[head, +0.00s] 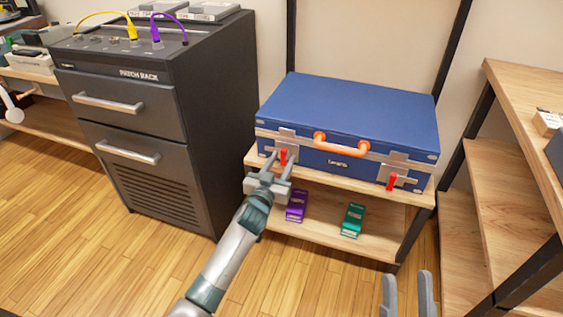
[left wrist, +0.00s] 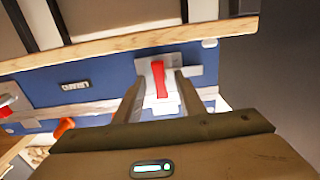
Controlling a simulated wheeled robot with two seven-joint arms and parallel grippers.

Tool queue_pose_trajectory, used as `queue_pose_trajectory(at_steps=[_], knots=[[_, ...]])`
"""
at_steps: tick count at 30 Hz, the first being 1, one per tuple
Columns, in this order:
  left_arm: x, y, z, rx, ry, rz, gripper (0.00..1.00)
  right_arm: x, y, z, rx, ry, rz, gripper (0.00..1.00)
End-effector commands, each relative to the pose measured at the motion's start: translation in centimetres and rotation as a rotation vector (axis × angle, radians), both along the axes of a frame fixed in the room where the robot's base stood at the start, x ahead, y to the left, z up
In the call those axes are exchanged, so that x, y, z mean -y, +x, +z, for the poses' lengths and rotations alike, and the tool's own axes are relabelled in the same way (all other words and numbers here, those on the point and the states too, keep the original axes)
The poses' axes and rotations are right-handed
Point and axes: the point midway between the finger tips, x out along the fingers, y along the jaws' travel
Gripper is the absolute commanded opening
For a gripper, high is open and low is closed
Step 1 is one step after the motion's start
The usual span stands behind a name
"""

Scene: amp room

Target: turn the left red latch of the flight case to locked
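The blue flight case (head: 345,108) lies closed on a wooden shelf, with an orange handle (head: 341,142) on its front. Its left red latch (head: 283,157) sits on a silver plate and points roughly up and down; it also shows in the left wrist view (left wrist: 160,79), slightly tilted. My left gripper (head: 281,161) is open in front of it. In the left wrist view its fingertips (left wrist: 160,76) stand on either side of the red lever, with visible gaps. The right red latch (head: 391,181) hangs near the case's right end. My right gripper (head: 408,288) is open and empty at the bottom.
A black rack cabinet (head: 135,125) stands left of the shelf (head: 340,183). A purple box (head: 296,206) and a green box (head: 352,219) are on the lower board. Another wooden shelf unit (head: 497,190) stands on the right. The floor in front is clear.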

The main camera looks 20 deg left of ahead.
Motion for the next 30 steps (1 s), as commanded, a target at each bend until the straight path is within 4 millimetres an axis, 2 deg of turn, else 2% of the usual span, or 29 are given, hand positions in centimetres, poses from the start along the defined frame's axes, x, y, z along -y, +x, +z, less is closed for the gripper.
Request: queue_pose_trajectory(at_steps=[2,6,22,28,30], knots=[[0.0,0.0,0.0,0.0,0.0,0.0,0.34,0.0,0.0,0.0,0.0,0.0,0.0,0.34],[0.0,0.0,0.0,0.0,0.0,0.0,0.0,0.0,0.0,0.0,0.0,0.0,0.0,0.34],[0.0,-0.1,0.1,0.002,0.072,0.0,0.0,-0.5,0.1,-0.1,-0.034,-0.008,0.008,0.34],[0.0,-0.1,0.2,0.006,0.189,0.001,0.0,-1.6,-0.4,-1.9,-0.136,-0.032,0.029,0.34],[0.0,-0.1,0.2,0.007,0.242,0.0,0.0,-2.0,-0.4,-3.5,-0.21,-0.058,0.042,0.34]])
